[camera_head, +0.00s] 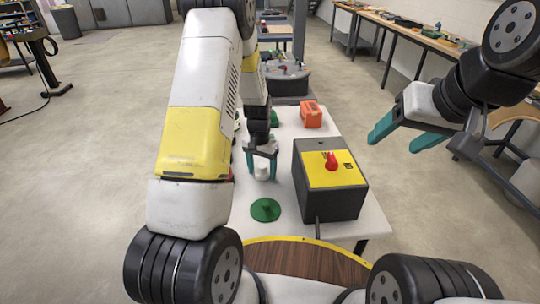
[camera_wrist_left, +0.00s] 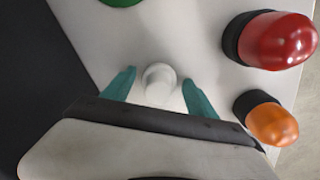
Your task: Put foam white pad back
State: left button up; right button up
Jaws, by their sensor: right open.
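The white pad (camera_head: 262,170) looks like a small white round piece on the white table (camera_head: 285,205). It also shows in the left wrist view (camera_wrist_left: 159,84), seen from above. My left gripper (camera_head: 262,160) is over it, with its teal fingertips on either side. In the left wrist view my left gripper (camera_wrist_left: 158,90) is open, with a gap between each finger and the pad. My right gripper (camera_head: 405,136) is open and empty, raised to the right of the table.
A dark box (camera_head: 315,205) with a yellow face and red knob stands right of the pad. A green disc (camera_head: 265,210) lies in front, and an orange box (camera_head: 311,115) behind. Red (camera_wrist_left: 277,41) and orange (camera_wrist_left: 272,124) domes stand close to my left gripper.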

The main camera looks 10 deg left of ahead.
aim_at(261, 165)
pick_arm(q)
jog(key=s+r+n+t+h, duration=0.15)
jog(key=s+r, duration=0.35)
jog(key=r, duration=0.9)
jog(key=s+r+t, duration=0.2)
jog(key=s+r, duration=0.2)
jog(key=r, duration=0.9)
jog(key=s+d+r+t, duration=0.1)
jog(key=s+r, duration=0.2)
jog(key=s, duration=0.4)
jog(key=s+d+r+t, duration=0.1)
jog(key=s+r, duration=0.3)
jog(key=s, duration=0.4)
jog(key=shift+s+d+n+t, duration=0.15)
jog(key=shift+n+t, duration=0.3)
